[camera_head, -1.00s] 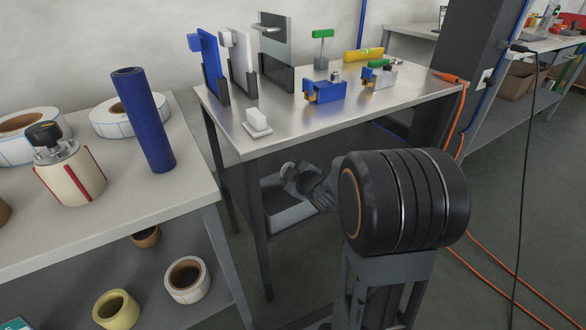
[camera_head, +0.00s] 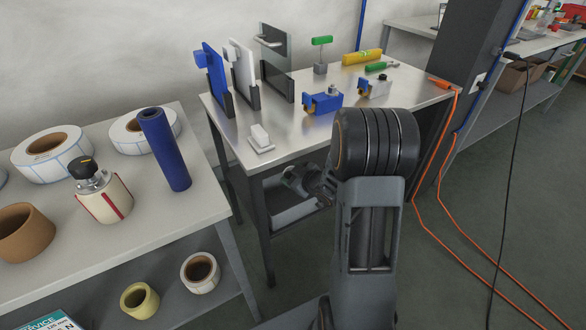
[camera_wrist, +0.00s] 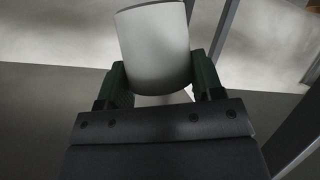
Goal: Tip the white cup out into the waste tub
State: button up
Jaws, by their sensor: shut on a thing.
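In the wrist view, my gripper (camera_wrist: 161,80) is shut on the white cup (camera_wrist: 155,38), with a dark green finger on each side of it. The cup looks tilted; its inside and any contents are hidden. In the head view, my gripper (camera_head: 291,180) is low, beside the front of the metal table and below its top. The cup cannot be made out clearly there. A grey open-topped tub (camera_head: 291,217) sits under the table, below and close to my gripper. I cannot tell for sure that it is the waste tub.
The metal table (camera_head: 290,128) holds upright panels, blue and grey clamps, a white block (camera_head: 260,138) and a yellow level (camera_head: 361,57). A bench with label rolls (camera_head: 48,143) and a blue roll (camera_head: 164,148) stands left. Orange cable (camera_head: 437,230) lies on the floor at right.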

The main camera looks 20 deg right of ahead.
jog(key=shift+w+d+r+m+g+y+p, duration=0.15)
jog(key=shift+m+y+p, duration=0.2)
jog(key=shift+p, duration=0.65)
jog(key=shift+s+d+r+m+g+y+p, duration=0.1)
jog(key=shift+m+g+y+p, duration=0.25)
jog(key=shift+p, duration=0.7)
jog(key=shift+w+d+r+m+y+p, duration=0.15)
jog(key=shift+m+p, duration=0.35)
jog(key=shift+p, duration=0.5)
jog(key=shift+s+d+f, duration=0.1)
jog(key=shift+s+f, duration=0.2)
jog(key=s, duration=0.7)
jog(key=shift+s+d+p, duration=0.2)
jog(key=shift+d+p, duration=0.15)
